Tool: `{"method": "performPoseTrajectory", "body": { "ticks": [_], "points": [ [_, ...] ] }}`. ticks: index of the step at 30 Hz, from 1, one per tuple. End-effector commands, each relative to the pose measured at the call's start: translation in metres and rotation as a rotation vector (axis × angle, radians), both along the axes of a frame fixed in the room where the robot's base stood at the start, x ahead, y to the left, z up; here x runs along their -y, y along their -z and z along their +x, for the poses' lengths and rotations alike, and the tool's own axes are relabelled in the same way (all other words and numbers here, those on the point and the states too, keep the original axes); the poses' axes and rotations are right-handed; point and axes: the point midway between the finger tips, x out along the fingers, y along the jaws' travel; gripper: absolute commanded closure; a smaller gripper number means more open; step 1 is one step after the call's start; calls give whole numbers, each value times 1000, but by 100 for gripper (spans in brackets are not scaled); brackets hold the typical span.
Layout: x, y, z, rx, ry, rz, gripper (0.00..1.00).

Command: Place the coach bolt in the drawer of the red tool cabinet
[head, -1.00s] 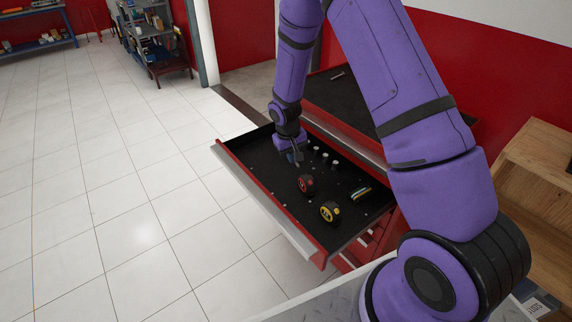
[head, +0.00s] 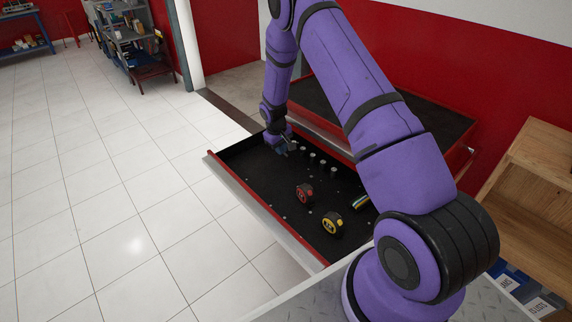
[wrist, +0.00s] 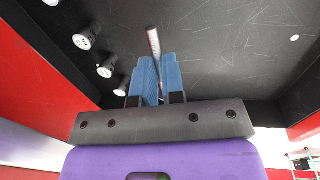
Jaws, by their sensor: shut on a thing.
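The drawer (head: 248,168) of the red tool cabinet (head: 440,122) is pulled open, with a black floor and a red and silver front. My gripper (head: 284,150) is inside the drawer's outline, toward its far end, pointing down. In the wrist view its blue fingertips (wrist: 156,80) are closed together on the coach bolt, a thin grey rod (wrist: 153,42) sticking out beyond them over the black drawer floor. I cannot tell whether the rod touches the floor. In the head view the bolt is too small to make out.
Several small silver-topped cylinders (wrist: 84,39) stand in a row beside my gripper. A red tape measure (head: 305,193), a yellow one (head: 332,223) and a striped item (head: 360,202) lie nearer in the drawer. The floor along the drawer's front side is clear.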

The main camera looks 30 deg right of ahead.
Motion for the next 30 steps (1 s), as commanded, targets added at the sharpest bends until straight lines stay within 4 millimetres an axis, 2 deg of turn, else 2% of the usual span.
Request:
{"method": "performPoseTrajectory", "body": {
  "ticks": [3,8,15,27,28,30],
  "points": [
    [0,14,0,-2,-1,0,100],
    [0,23,0,0,-1,0,100],
    [0,53,-1,-1,-1,0,100],
    [0,58,0,0,0,0,100],
    [0,58,0,0,0,0,86],
    [0,58,0,0,0,0,70]
  ]
}}
